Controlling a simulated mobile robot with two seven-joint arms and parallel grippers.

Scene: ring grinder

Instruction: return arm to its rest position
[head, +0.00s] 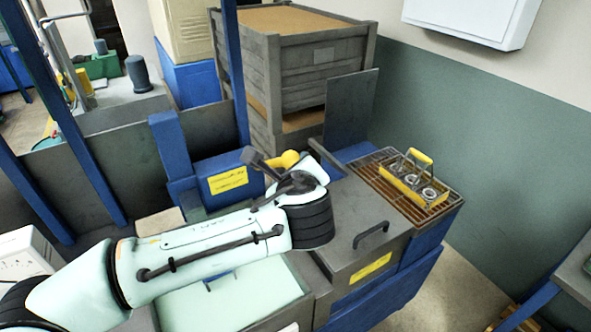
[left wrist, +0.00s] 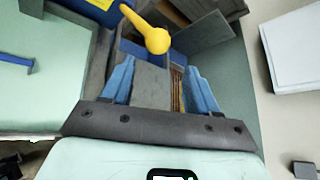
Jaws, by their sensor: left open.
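My left arm (head: 210,250) reaches in from the lower left of the head view, and its dark wrist end is over the grey-topped machine. My left gripper (left wrist: 158,68) shows in the left wrist view with its two blue fingers apart and nothing between them. In the head view the fingers are mostly hidden by the wrist. A yellow rounded handle (head: 285,160) is just beyond the wrist; it also shows above the fingers in the left wrist view (left wrist: 157,40). My right gripper is in neither view.
A carrier with a yellow handle (head: 414,182) holds round parts on a brown grate (head: 377,190) at right. A grey crate (head: 310,65) stands behind. Blue posts (head: 235,75) rise left of it. A dark handle (head: 371,235) sticks up from the machine top.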

